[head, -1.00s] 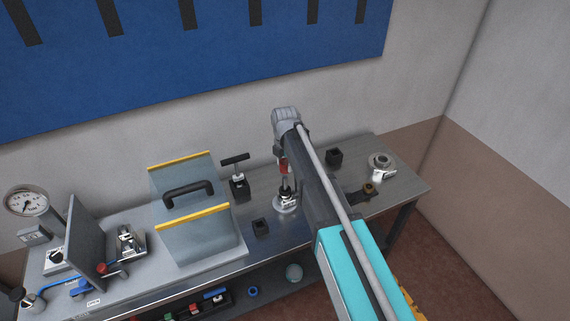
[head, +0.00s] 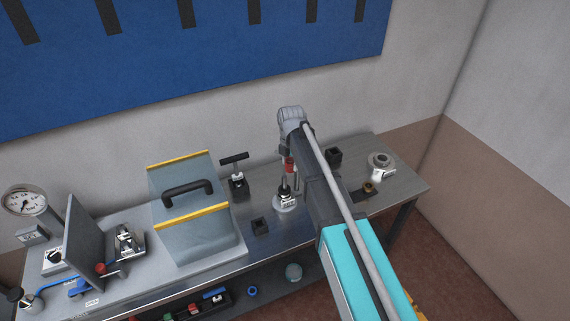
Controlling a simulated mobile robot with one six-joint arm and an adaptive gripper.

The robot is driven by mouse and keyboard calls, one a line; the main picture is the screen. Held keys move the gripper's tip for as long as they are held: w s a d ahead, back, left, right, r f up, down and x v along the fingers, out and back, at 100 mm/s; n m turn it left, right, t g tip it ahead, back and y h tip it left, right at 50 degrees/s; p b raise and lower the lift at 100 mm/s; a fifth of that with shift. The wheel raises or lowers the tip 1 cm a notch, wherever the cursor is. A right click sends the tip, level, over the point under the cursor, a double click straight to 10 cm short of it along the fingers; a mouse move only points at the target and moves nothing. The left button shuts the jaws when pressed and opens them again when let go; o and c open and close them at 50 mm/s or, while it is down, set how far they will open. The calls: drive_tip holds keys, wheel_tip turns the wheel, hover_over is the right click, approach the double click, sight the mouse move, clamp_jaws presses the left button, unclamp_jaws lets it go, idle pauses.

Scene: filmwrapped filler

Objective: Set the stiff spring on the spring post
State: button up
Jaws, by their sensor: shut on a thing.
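My gripper (head: 287,154) hangs at the end of my arm, above the middle of the bench, small and partly hidden by my own arm. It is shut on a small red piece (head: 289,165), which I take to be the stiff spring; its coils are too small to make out. Just below stands the spring post, with a dark upright stem on a pale round base (head: 281,207) that carries a white label. The red piece is close above the stem or beside it. I cannot tell whether they touch.
A clear guard with yellow edges and a black handle (head: 188,192) stands left. Bare bench shows on the right.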

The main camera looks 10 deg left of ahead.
drive_tip(key=w+d+f+b, duration=0.3)
drive_tip(key=d, duration=0.8)
drive_tip(key=w+d+f+b, duration=0.3)
drive_tip(key=d+f, duration=0.1)
drive_tip(key=d, duration=0.7)
drive_tip(key=shift+d+b, duration=0.35)
drive_tip(key=shift+d, duration=0.05)
drive_tip(key=shift+f, duration=0.2)
drive_tip(key=shift+f+b, duration=2.75)
drive_tip(key=shift+b, duration=0.15)
drive_tip(key=shift+f+b, duration=1.35)
drive_tip(key=o, duration=1.2)
drive_tip(key=shift+r, duration=0.15)
